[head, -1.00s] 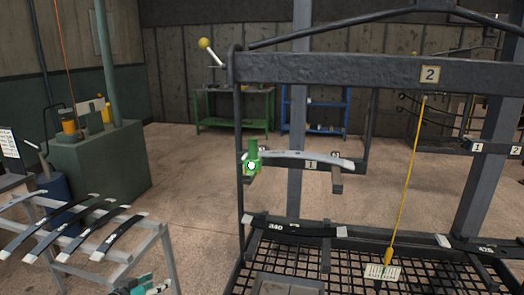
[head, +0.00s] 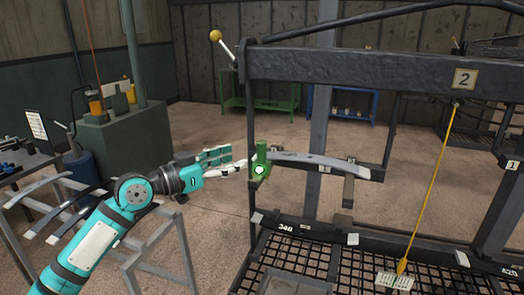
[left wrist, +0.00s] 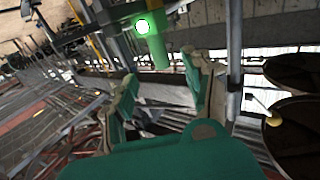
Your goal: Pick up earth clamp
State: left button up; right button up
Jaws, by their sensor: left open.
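The earth clamp (head: 261,161) is a green upright piece with a round white marker on its front. It is at the left end of a curved grey leaf spring (head: 318,161) on the rack. My left gripper (head: 240,162) reaches in from the left, its fingers pointing at the clamp and just left of it. In the left wrist view the fingers (left wrist: 160,82) are spread apart with nothing between them, and the green clamp (left wrist: 158,48) shows beyond them. I cannot tell from the head view whether a fingertip touches it. My right gripper is not in view.
The rack's dark top beam (head: 350,70) runs above the clamp, with an upright post beside it. A yellow cord (head: 434,185) hangs at right. A grey stand (head: 165,225) with leaf springs is under my left arm. Open floor (head: 215,225) lies between stand and rack.

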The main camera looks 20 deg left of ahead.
aim_at(262, 151)
pick_arm(q)
jog(key=p+x, duration=0.4)
jog(key=x, duration=0.5)
jog(key=shift+w+d+f, duration=0.15)
jog(key=shift+f, duration=0.1)
jog(key=shift+c, duration=1.1)
grip_shut()
